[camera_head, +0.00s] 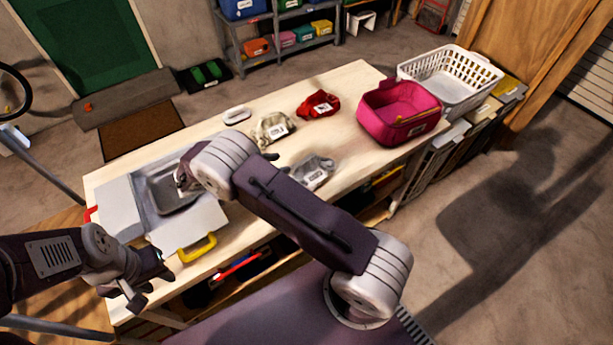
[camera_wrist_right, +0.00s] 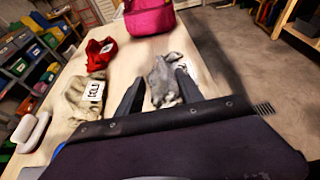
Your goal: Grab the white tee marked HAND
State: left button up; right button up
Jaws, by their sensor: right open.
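Three crumpled garments with white tags lie on the wooden table. A pale grey one (camera_head: 314,168) is near the front edge. A cream one (camera_head: 270,126) and a red one (camera_head: 319,104) lie behind it. No garment is plainly white, and I cannot read HAND on any tag. My right gripper (camera_head: 268,157) is mostly hidden by its own wrist in the head view. In the right wrist view its jaws (camera_wrist_right: 160,78) are open, with the grey garment (camera_wrist_right: 163,88) seen between and just beyond the fingertips. My left gripper (camera_head: 147,283) looks open and empty near the table's left front corner.
A pink bin (camera_head: 384,128) stands at the table's right end, with a white basket (camera_head: 437,92) beyond. A white dish (camera_head: 237,115) sits at the back edge.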

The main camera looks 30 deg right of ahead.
aim_at(304, 159)
jog(key=shift+p+x, duration=0.65)
jog(key=shift+x, duration=0.55)
jog(key=shift+d+f, duration=0.1)
jog(key=shift+d, duration=0.2)
jog(key=p+x, duration=0.1)
jog(key=x, duration=0.4)
jog(key=shift+s+d+p, duration=0.1)
jog(key=shift+p, duration=0.3)
pick_arm(q)
jog(key=r, duration=0.3)
jog(key=shift+a, duration=0.2)
pick_arm(e)
jog(key=shift+d+f, duration=0.15)
jog(key=shift+f, duration=0.1)
grip_shut()
